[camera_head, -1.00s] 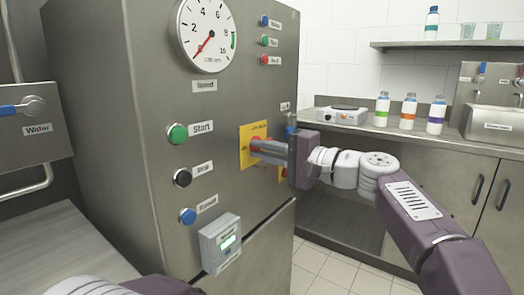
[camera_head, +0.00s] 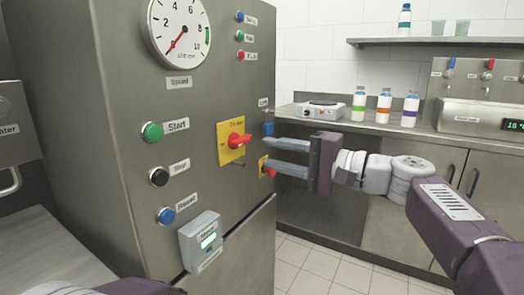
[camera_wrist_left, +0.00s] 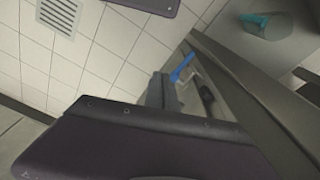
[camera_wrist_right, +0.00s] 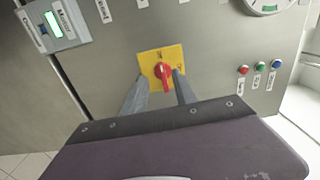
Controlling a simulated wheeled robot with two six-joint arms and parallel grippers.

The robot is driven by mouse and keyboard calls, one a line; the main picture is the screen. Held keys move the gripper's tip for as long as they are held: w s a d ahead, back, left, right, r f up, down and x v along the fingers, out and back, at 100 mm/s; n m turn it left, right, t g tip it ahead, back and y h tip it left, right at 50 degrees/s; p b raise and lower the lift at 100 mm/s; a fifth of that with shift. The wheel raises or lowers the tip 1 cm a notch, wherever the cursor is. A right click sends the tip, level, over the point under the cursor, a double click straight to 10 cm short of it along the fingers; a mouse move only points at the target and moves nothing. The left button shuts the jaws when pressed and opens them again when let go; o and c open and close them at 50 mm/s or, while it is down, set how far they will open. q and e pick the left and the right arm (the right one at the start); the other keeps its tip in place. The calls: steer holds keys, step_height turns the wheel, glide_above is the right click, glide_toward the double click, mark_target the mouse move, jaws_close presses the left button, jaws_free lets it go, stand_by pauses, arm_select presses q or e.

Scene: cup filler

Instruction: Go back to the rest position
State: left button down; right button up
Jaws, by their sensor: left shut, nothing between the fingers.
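My right gripper (camera_head: 266,153) is open and empty in front of the machine's control panel, to the right of a red rotary switch (camera_head: 238,141) on a yellow plate (camera_head: 228,152). A gap shows between the fingers and the switch. In the right wrist view the red switch (camera_wrist_right: 163,73) appears between the spread fingertips, farther away on the panel. My left gripper (camera_wrist_left: 162,88) is shut and empty in the left wrist view. In the head view only part of my left arm shows at the bottom left; its fingers are out of sight there.
The steel machine (camera_head: 100,90) with its gauge (camera_head: 178,28), buttons and small display box (camera_head: 202,241) fills the left. The tiled floor (camera_head: 312,262) between is clear.

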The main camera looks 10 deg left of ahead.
steer(key=s+d+f+m+g+h+p, duration=0.1)
steer(key=s+d+f+h, duration=0.15)
steer(key=f, duration=0.65)
steer(key=s+d+f+g+h+p, duration=0.1)
steer(key=d+f+h, duration=0.25)
steer(key=f, duration=0.55)
steer(key=s+d+f+m+h+p, duration=0.1)
steer(key=s+d+f+h, duration=0.2)
steer(key=f, duration=0.6)
steer(key=s+d+f+n+g+h, duration=0.4)
steer(key=s+d+f+h, duration=0.3)
steer(key=s+d+f, duration=0.9)
steer(key=w+r+p, duration=0.1)
steer(key=r+p, duration=1.7)
steer(key=p, duration=0.1)
steer(key=w+r+n+t+p, duration=0.1)
steer(key=w+r+p, duration=0.1)
steer(key=r+p, duration=1.7)
steer(key=shift+w+n+h, duration=0.3)
steer(key=shift+h, duration=0.1)
